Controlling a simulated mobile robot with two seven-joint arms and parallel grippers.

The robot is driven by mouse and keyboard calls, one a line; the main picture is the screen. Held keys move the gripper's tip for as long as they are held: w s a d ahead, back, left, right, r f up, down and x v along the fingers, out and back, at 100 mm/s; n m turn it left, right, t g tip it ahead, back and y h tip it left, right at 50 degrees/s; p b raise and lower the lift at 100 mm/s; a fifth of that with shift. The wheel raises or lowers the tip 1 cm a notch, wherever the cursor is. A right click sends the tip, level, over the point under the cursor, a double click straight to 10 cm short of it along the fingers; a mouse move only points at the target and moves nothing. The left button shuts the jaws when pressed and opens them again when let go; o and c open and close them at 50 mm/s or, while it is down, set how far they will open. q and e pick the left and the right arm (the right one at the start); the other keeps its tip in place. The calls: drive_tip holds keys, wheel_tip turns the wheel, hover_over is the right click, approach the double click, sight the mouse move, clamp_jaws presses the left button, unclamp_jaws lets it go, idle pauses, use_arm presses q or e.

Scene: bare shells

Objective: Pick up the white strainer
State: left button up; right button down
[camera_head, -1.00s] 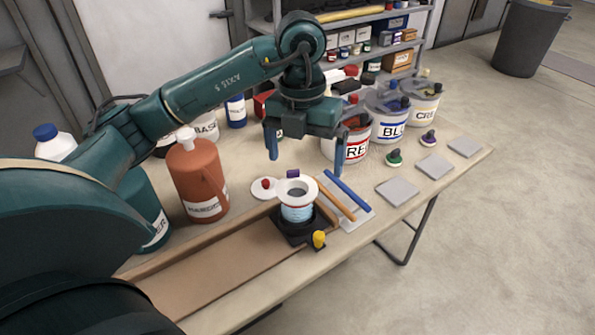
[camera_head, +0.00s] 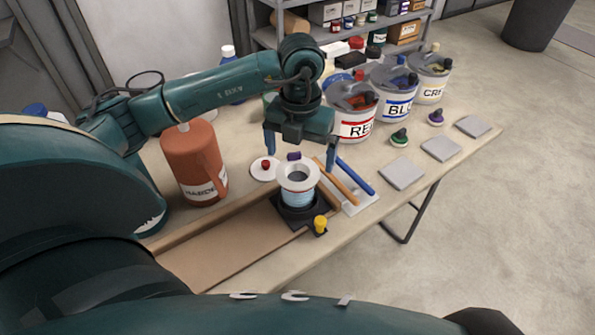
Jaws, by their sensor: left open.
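The white strainer (camera_head: 299,172) looks like a wide white ring with a dark opening. It sits on top of a pale blue cup (camera_head: 298,197), which stands on a dark square base (camera_head: 304,215) on the table. My left gripper (camera_head: 300,150) points down with its fingers spread wide. It is empty. Its fingertips appear just above and behind the strainer, one to each side in the picture; I cannot tell the exact gap in depth. My right gripper is not in view.
An orange-brown jug (camera_head: 193,165) stands left on the table (camera_head: 265,268). Labelled paint buckets (camera_head: 352,124) stand behind, to the right. A wooden stick (camera_head: 338,184) and a blue stick (camera_head: 356,176) lie close right of the strainer. A yellow-capped item (camera_head: 320,224) is in front.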

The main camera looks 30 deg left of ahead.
sight(299, 170)
use_arm(q)
wheel_tip(299, 170, down, 4)
drive_tip(key=shift+a+f, duration=0.1)
drive_tip(key=shift+c, duration=0.3)
drive_tip(key=c, duration=0.9)
